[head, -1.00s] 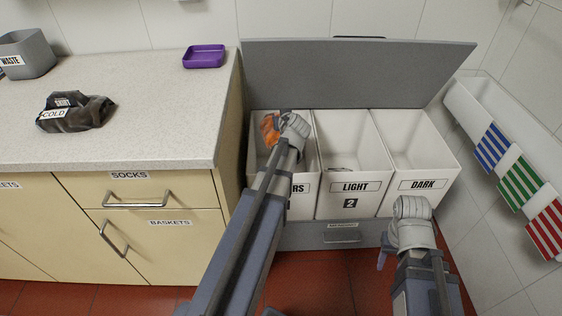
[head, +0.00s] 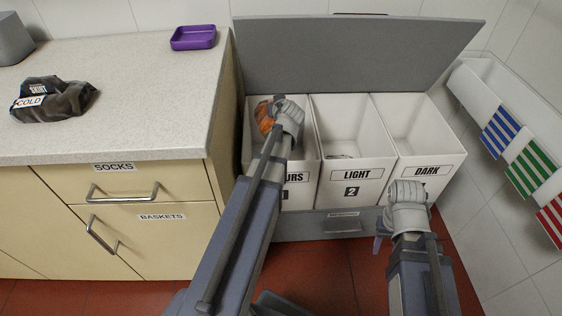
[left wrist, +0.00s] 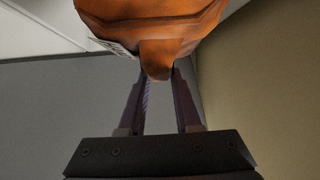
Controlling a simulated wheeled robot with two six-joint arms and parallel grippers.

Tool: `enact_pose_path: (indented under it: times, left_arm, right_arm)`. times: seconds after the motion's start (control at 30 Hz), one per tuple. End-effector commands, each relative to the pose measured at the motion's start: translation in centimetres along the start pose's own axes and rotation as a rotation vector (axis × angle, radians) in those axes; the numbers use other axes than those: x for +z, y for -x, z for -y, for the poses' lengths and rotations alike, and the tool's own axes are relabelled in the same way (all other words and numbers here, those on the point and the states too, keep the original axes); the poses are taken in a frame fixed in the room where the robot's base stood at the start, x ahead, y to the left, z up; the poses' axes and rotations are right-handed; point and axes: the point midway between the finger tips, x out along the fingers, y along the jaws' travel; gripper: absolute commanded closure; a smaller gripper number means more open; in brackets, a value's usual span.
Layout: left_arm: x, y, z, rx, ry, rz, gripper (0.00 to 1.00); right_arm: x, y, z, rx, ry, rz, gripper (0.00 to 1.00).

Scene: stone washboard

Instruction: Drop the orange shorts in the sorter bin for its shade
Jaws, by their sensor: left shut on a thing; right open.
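The orange shorts (head: 265,118) are at the leftmost sorter bin (head: 304,172), whose label is partly hidden by my left arm and ends in "URS". My left gripper (head: 277,108) is shut on the shorts, over or inside that bin's opening. In the left wrist view the shorts (left wrist: 150,25) bulge beyond the fingers, with a fold pinched between the tips of the left gripper (left wrist: 158,80). The middle bin, LIGHT (head: 356,176), holds something dark at its bottom. The right bin is DARK (head: 426,172). My right gripper (head: 382,240) is open and empty in front of the bins.
The raised grey lid (head: 350,55) stands behind the bins. At left, the counter (head: 150,110) carries a dark garment (head: 55,100) tagged COLD, a purple tray (head: 193,37) and a grey bin (head: 14,40). Striped cloths (head: 501,133) hang at the right wall.

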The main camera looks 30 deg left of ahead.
Motion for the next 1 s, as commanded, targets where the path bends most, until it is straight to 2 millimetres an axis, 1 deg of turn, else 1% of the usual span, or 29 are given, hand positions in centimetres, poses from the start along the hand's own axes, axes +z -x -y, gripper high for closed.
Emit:
enact_pose_path:
  times: [0.03,0.13,0.23,0.47,0.5,0.8,1.0]
  left_arm:
    - [1.1,-0.6,0.0,0.0,0.0,-0.001,1.0]
    - [1.8,-1.0,0.0,0.001,0.0,0.0,1.0]
    - [2.0,-1.1,0.0,0.001,-0.001,0.0,1.0]
    - [1.9,-1.0,0.0,0.001,-0.001,0.0,1.0]
    - [1.9,-1.0,0.0,0.001,-0.001,0.0,0.67]
    - [1.9,-1.1,0.0,0.0,0.0,0.0,0.33]
    - [2.0,-1.1,0.0,0.0,0.0,0.001,0.33]
  right_arm:
    - [-0.1,-1.2,0.1,0.001,0.0,0.0,0.5]
    - [-0.1,-2.0,0.1,0.003,0.001,0.0,0.5]
    - [-0.1,-2.3,0.1,0.004,0.001,0.0,0.5]
    - [-0.1,-2.2,0.1,0.004,0.001,0.0,0.5]
    - [-0.1,-2.2,0.1,0.004,0.001,0.0,0.5]
    - [-0.1,-2.2,0.1,0.004,0.001,0.0,0.5]
    - [-0.1,-2.2,0.1,0.004,0.001,0.0,0.5]
